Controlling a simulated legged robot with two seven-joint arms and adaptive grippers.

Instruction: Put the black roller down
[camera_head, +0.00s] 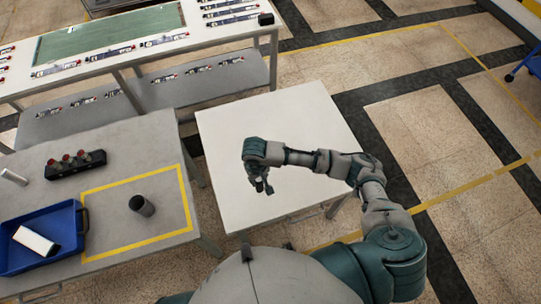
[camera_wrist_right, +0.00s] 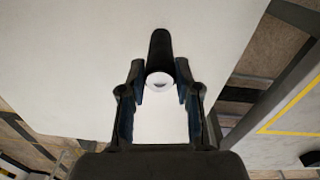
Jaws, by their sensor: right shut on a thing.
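My right gripper (camera_wrist_right: 160,78) is shut on the black roller (camera_wrist_right: 160,48). In the right wrist view the roller points away between the two fingertips, with its pale round end facing the camera. In the head view my right gripper (camera_head: 263,184) hangs over the left half of the white table (camera_head: 305,118). The roller shows there only as a small dark shape, hard to tell from the fingers. Whether it touches the table top, I cannot tell. My left gripper is not in view.
A long bench stands behind. The white table is otherwise clear.

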